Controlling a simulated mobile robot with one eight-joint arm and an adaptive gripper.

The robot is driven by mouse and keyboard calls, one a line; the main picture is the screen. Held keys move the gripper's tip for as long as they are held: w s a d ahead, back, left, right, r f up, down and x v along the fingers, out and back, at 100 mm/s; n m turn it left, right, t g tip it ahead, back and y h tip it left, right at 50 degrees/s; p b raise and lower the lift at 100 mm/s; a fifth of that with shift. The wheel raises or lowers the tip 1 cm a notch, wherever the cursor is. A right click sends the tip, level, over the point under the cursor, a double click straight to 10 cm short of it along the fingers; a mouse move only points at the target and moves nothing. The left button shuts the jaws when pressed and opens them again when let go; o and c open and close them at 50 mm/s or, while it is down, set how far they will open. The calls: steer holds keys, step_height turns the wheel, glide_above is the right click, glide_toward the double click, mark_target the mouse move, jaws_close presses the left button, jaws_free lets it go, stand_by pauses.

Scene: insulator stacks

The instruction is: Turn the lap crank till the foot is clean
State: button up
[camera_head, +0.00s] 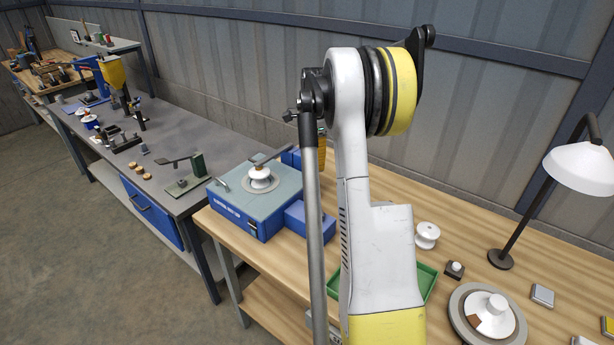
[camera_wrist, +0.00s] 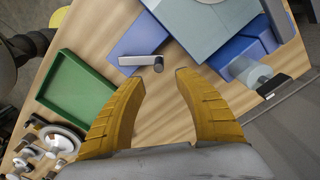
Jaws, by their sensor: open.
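The blue lap machine (camera_head: 246,210) stands on the wooden bench's left end, with a white insulator (camera_head: 260,181) on its round plate under a dark arm. The state of the insulator's foot is too small to tell. In the wrist view the machine's blue body and grey top (camera_wrist: 205,22) fill the top. A grey crank bar (camera_wrist: 133,61) with a dark round end lies beside the blue body. My gripper (camera_wrist: 160,79) is open and empty, its yellow fingers just short of the crank, one to either side. In the head view my arm hides the crank and fingertips.
A green tray (camera_wrist: 74,90) lies left of my fingers in the wrist view. A lamp (camera_head: 582,168), a white spool (camera_head: 427,234) and a round grey plate bearing a white piece (camera_head: 461,318) are on the bench's right. A grey table (camera_head: 170,130) stands beyond, left.

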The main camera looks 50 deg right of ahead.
mark_target(315, 182)
steer(key=f+b, duration=0.1)
steer(key=f, duration=0.9)
steer(key=shift+s+b, duration=0.2)
steer(key=shift+b, duration=0.15)
jaws_close()
